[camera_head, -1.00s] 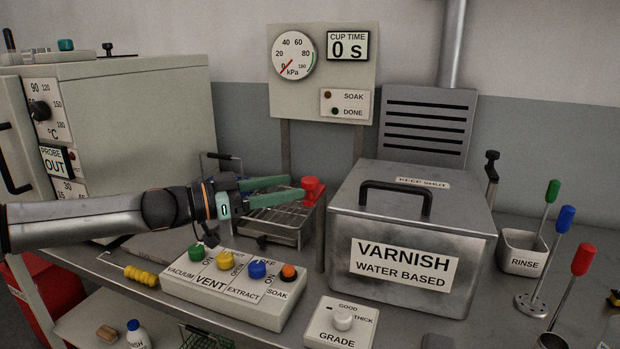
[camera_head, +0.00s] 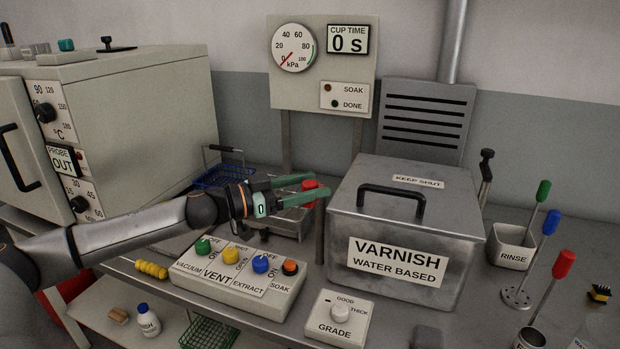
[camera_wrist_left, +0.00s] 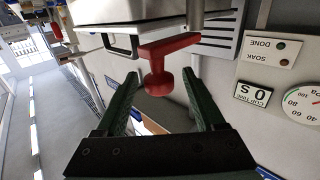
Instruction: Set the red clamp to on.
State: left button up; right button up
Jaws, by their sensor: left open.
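The red clamp (camera_head: 311,188) stands at the left side of the grey varnish tank, above a metal rack; its knob and arm show in the left wrist view (camera_wrist_left: 159,80). My left gripper (camera_head: 318,188) has its green fingers pointing at the clamp from the left. In the left wrist view the fingers (camera_wrist_left: 162,95) are spread apart, with the red knob between and just ahead of their tips; no contact is clear. In the head view the fingers partly hide the clamp and its base. My right gripper is not in view.
The varnish tank (camera_head: 400,205) with its black handle is right of the clamp. A control box (camera_head: 235,280) with coloured knobs lies below my left gripper. A blue basket (camera_head: 222,174) is behind my arm. A gauge panel (camera_head: 345,90) stands behind.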

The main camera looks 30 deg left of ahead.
pick_arm(q)
jog(key=shift+w+d, duration=0.1)
grip_shut()
dwell(0.7)
dwell(0.8)
